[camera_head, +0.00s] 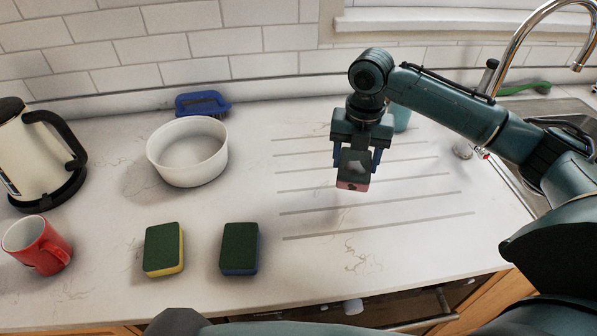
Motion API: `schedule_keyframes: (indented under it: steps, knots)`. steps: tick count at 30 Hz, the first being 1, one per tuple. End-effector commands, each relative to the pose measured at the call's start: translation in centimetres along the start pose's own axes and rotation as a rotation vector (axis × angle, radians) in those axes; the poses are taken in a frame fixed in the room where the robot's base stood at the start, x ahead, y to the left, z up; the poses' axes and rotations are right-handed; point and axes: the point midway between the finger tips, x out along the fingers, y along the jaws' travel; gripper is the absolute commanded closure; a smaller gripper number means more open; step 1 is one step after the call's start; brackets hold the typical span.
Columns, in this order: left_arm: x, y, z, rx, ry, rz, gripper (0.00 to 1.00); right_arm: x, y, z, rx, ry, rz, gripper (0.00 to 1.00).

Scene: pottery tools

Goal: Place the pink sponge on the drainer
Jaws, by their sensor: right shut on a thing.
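My right gripper (357,160) is shut on the pink sponge (352,185). The sponge's pink edge shows at the bottom, with a dark green-grey face above it. The gripper holds it over the drainer (376,213), a set of grey grooves in the white counter to the left of the sink. I cannot tell how far the sponge is above the grooves. My left gripper is not in view.
A yellow sponge (181,260) and a blue sponge (253,262) lie at the front. A white bowl (188,178), a blue brush (203,101), a red mug (37,246) and a kettle (38,168) stand left. The sink (534,199) and tap (511,45) are right.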

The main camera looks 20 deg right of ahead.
Motion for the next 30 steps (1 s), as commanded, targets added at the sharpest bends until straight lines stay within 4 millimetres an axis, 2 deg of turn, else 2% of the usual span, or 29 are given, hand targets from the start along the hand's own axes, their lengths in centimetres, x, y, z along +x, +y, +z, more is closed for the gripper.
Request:
schedule_keyframes:
  steps: [1,3,6,10,14,21,30]
  knots:
    - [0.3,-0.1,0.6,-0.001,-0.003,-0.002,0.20,-0.5,2.5,0.1,-0.064,-0.005,0.008,0.51]
    - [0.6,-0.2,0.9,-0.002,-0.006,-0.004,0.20,-1.3,5.1,0.1,-0.144,-0.005,0.007,0.51]
    - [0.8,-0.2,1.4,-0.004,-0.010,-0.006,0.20,-2.5,7.9,-0.1,-0.239,-0.004,0.005,0.51]
    - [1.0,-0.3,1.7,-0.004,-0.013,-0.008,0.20,-3.6,10.2,-0.4,-0.319,-0.001,0.003,0.51]
    - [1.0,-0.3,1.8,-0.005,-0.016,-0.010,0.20,-3.2,11.0,-0.6,-0.351,0.002,0.000,0.51]
    - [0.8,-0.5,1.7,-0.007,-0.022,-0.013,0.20,1.0,11.0,-0.6,-0.353,0.002,0.000,0.51]
    - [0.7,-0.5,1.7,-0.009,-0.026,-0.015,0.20,3.9,11.0,-0.7,-0.352,0.003,-0.001,0.51]
